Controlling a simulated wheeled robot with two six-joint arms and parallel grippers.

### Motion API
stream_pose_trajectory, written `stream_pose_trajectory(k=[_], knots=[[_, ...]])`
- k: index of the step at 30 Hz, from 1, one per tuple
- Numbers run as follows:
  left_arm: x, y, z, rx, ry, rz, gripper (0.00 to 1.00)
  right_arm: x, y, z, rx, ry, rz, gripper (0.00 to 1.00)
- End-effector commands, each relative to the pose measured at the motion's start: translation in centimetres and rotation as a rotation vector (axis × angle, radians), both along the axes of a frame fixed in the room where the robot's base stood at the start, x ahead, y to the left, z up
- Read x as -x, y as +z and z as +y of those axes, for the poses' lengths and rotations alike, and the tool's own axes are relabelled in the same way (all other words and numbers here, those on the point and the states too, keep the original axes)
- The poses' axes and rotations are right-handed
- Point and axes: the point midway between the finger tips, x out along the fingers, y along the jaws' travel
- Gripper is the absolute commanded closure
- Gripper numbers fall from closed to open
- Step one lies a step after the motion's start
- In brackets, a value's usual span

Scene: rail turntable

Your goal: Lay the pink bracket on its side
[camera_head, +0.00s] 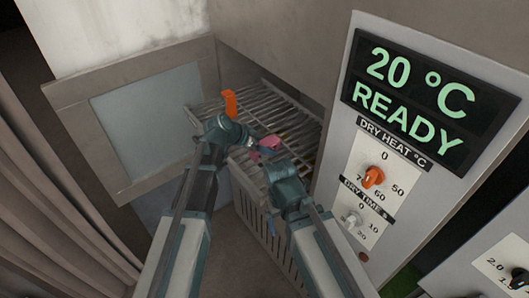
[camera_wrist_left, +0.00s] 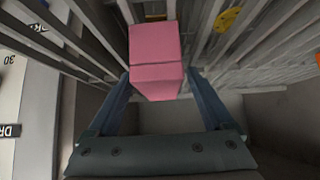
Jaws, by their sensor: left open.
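The pink bracket (camera_head: 269,142) is on the wire rack, partly hidden by my grippers in the head view. In the left wrist view the pink bracket (camera_wrist_left: 156,50) shows as a blocky pink piece with a step across it. My left gripper (camera_head: 254,144) is open at the bracket. In the left wrist view its two fingers (camera_wrist_left: 158,78) stand on either side of the bracket's near end, with narrow gaps. My right gripper (camera_head: 264,160) is close by, in front of the bracket; its jaws are too small to read.
An orange bracket (camera_head: 230,103) stands on the rack (camera_head: 205,108) at the back left. A yellow round piece (camera_wrist_left: 229,18) shows beyond the bars in the left wrist view. An open door (camera_head: 70,115) is at the left. A control panel (camera_head: 352,150) reading 20 °C READY rises at the right.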

Motion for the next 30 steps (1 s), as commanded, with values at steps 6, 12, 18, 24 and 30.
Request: stream_pose_trajectory(k=[6,12,18,24,30], knots=[[-0.23,-0.28,-0.27,0.0,0.001,0.0,0.15,0.0,-0.28,0.0,0.0,0.001,0.0,0.15],[-0.22,-0.28,-0.25,0.0,0.001,0.0,0.42,0.0,-0.28,0.0,0.0,0.001,0.0,0.15],[-0.23,-0.28,-0.25,0.0,0.001,0.0,0.78,-0.01,-0.28,-0.01,0.0,0.001,0.0,0.15],[-0.22,-0.28,-0.24,0.0,0.001,0.0,1.0,0.0,-0.28,0.0,0.0,0.001,0.0,0.15],[-0.23,-0.26,-0.25,0.001,0.001,-0.001,1.0,-0.01,-0.27,0.0,0.0,0.001,0.0,0.15]])
